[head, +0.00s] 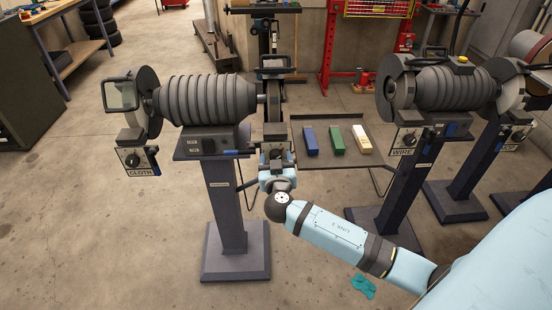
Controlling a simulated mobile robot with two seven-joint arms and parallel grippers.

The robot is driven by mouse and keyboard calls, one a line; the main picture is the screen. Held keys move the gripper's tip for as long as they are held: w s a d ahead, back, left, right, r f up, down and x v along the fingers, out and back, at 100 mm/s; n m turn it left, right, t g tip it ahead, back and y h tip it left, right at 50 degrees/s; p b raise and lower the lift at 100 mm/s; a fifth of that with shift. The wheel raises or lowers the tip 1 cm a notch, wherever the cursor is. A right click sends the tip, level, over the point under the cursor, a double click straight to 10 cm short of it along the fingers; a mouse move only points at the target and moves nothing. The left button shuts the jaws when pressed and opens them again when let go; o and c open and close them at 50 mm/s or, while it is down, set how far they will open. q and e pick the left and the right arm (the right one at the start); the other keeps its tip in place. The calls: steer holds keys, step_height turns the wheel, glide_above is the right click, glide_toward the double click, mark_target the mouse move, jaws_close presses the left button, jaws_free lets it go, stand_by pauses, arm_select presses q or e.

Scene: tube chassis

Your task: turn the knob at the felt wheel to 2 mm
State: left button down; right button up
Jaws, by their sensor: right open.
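A double-ended grinder on a pedestal carries a wheel (273,100) at its right end, with a knob box (274,133) below it. My right gripper (277,157) is in front of that box and hides most of it, so its knob, scale and label do not show. No label reading FELT is visible. My right gripper is open; whether it touches the knob cannot be told. The box at the left end has a black knob (132,160) and is labelled CLOTH. My left gripper is not in view.
A second grinder (440,87) stands at right, with a knob box (407,140) labelled WIRE. A tray (340,163) between the grinders holds blue, green and pale bars. A teal rag (363,286) lies on the floor. The floor in front of the left pedestal is clear.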

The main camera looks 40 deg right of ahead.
steer(key=shift+w, duration=0.1)
steer(key=c, duration=0.9)
steer(key=shift+c, duration=0.2)
